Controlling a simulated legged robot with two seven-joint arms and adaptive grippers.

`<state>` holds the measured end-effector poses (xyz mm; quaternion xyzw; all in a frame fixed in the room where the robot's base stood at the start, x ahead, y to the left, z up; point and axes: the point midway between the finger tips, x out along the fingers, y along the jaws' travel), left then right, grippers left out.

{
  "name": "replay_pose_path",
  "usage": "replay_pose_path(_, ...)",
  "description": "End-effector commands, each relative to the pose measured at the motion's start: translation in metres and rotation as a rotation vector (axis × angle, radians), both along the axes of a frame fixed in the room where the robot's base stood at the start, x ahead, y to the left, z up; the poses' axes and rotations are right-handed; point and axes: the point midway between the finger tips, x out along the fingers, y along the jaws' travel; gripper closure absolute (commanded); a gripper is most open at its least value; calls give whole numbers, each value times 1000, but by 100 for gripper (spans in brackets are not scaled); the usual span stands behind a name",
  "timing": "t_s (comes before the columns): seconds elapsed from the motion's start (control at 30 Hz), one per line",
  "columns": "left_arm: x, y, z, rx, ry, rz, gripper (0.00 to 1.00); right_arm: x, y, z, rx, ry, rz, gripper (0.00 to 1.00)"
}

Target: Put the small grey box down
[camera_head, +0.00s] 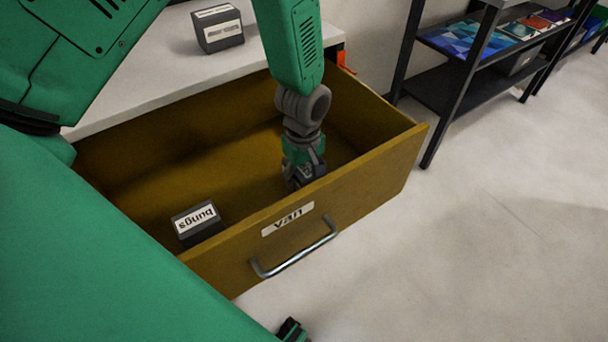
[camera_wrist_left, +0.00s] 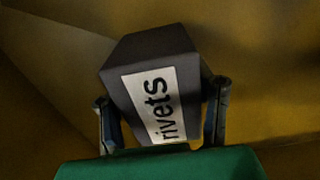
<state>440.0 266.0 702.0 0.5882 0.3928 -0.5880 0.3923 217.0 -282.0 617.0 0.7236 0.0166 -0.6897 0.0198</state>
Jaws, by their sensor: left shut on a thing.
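The small grey box (camera_wrist_left: 150,62) has a white label reading "rivets" and shows large in the left wrist view. It sits tilted in that picture between the two fingers of my left gripper (camera_head: 303,178), which is shut on it. In the head view this gripper points down inside the open wooden drawer (camera_head: 350,205), near its front wall. The box is hard to make out there behind the gripper. I cannot tell whether the box touches the drawer floor. A part of my right gripper (camera_head: 291,330) shows at the bottom edge; its fingers are not clear.
Another grey box labelled "bungs" (camera_head: 197,221) stands in the drawer's near left corner. A labelled grey box (camera_head: 218,30) stands on the white top (camera_head: 160,65) behind. The drawer front has a label and a metal handle (camera_head: 295,255). A black shelf unit (camera_head: 455,75) stands right.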

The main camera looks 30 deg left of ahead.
Motion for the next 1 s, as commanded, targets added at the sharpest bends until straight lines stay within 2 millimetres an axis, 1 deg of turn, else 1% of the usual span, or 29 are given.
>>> replay_pose_path(0.17,1,0,1,0,-3,1,85,0,0,1,0,0,0,60)
replay_pose_path(0.27,0,0,-1,0,-2,1,85,0,0,0,0,0,0,60)
replay_pose_path(0.3,1,0,-1,0,-2,1,40,0,0,0,0,0,0,60)
replay_pose_path(0.33,1,0,-1,0,-2,1,30,0,0,0,0,0,0,60)
replay_pose_path(0.63,0,0,0,0,-2,1,30,0,0,0,0,0,0,60)
replay_pose_path(0.73,1,0,5,0,-2,0,30,0,0,2,0,-1,0,60)
replay_pose_path(0.87,1,0,25,0,-4,2,30,0,0,7,0,-1,0,60)
replay_pose_path(1.0,1,0,57,0,-7,1,30,0,0,15,0,-1,0,60)
